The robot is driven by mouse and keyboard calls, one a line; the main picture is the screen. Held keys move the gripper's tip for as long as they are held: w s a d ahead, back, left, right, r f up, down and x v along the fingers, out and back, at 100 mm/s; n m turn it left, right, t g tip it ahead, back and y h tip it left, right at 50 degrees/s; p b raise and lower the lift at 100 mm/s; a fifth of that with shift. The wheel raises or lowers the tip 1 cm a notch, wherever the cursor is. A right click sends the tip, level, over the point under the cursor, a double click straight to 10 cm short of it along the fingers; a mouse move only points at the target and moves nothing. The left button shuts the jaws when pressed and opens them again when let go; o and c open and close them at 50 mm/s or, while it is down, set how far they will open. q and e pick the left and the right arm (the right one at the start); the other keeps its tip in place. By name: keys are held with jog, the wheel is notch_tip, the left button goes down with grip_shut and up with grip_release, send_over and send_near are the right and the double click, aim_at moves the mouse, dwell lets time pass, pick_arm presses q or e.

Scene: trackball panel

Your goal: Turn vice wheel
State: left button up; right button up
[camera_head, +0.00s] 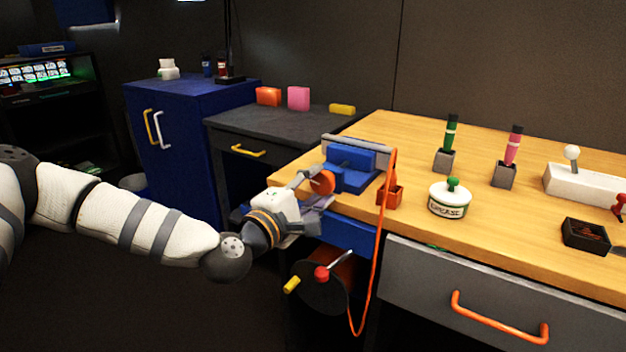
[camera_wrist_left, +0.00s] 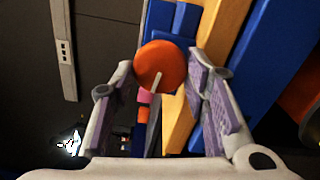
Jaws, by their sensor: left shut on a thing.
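The blue vice (camera_head: 352,160) is at the left front corner of the wooden workbench. Its round orange wheel (camera_head: 323,182) faces left, towards my left gripper (camera_head: 312,190). In the left wrist view the wheel (camera_wrist_left: 163,62) sits between the two fingertips of my left gripper (camera_wrist_left: 161,68), with a pale bar crossing its lower face. My left gripper is shut on the wheel. Its fingers hide part of the wheel in the head view. My right gripper is not in view.
The workbench (camera_head: 420,150) also holds a white round tin (camera_head: 450,199), a green-handled tool (camera_head: 450,132) and a pink-handled tool (camera_head: 513,147). An orange hose (camera_head: 378,250) hangs in front of the bench. A red-knobbed crank (camera_head: 321,273) sits below the vice.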

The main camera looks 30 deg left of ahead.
pick_arm(q)
jog(key=m+p, duration=0.1)
jog(key=m, duration=0.1)
jog(key=m+p, duration=0.1)
jog(key=m, duration=0.1)
jog(key=m+p, duration=0.1)
jog(key=m, duration=0.1)
jog(key=shift+r+p, duration=0.3)
jog(key=shift+r, duration=0.05)
jog(key=shift+f+m+p, duration=0.1)
jog(key=shift+m+p, duration=0.9)
jog(key=shift+m, duration=1.3)
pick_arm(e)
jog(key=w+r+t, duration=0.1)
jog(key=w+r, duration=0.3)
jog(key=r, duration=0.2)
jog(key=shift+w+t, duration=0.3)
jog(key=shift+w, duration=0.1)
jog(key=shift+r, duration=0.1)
pick_arm(q)
jog(key=o, duration=1.2)
jog(key=shift+f, duration=0.1)
jog(key=s, duration=1.2)
